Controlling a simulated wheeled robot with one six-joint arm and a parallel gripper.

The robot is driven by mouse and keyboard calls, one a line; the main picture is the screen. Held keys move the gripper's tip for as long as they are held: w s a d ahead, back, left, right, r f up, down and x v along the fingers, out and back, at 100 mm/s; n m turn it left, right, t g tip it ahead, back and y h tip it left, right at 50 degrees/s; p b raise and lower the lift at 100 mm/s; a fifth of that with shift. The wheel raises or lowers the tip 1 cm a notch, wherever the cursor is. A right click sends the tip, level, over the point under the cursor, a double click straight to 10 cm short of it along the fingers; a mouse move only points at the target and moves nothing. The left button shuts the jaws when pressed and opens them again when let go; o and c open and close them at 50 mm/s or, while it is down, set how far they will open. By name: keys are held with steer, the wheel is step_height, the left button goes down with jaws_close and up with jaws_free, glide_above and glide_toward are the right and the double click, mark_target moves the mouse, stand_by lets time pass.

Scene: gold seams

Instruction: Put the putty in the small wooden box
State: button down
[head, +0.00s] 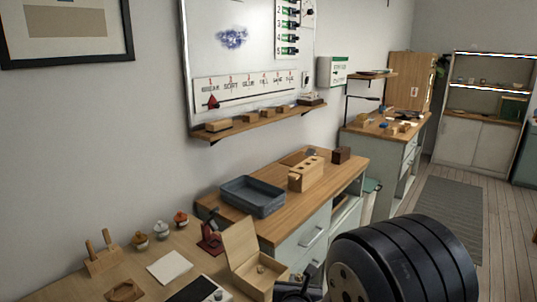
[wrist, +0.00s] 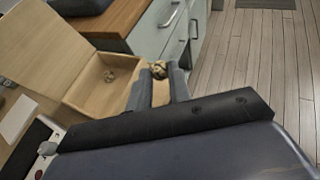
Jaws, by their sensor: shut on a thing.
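The small wooden box (head: 246,283) stands open on the near bench, its lid (head: 240,243) tilted up; the wrist view shows its inside (wrist: 92,92) and lid (wrist: 60,40). A small round brownish lump (wrist: 109,76) lies inside; I cannot tell what it is. My gripper (wrist: 161,84) is shut on a brown mottled lump, seemingly the putty (wrist: 158,68), at its fingertips. The gripper is just right of the box, beside its right wall in the picture. In the head view my gripper (head: 297,291) is dark, partly hidden behind my arm, and the held lump is not clear.
A dark red stand (head: 210,240), several small lidded jars (head: 161,230), a wooden rack (head: 101,257) and a white sheet (head: 169,267) are on the near bench. A grey tray (head: 253,196) and a wooden block with holes (head: 306,174) stand on the bench behind. Open floor (wrist: 250,60) lies right.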

steer(key=d+m+h, duration=0.2)
steer(key=d, duration=0.6)
steer(key=r+p, duration=0.5)
steer(key=p, duration=0.1)
steer(key=shift+w+a+r+p, duration=0.25)
steer(key=shift+w+r+p, duration=0.1)
steer(key=shift+w+r, duration=0.05)
steer(key=shift+f, duration=0.1)
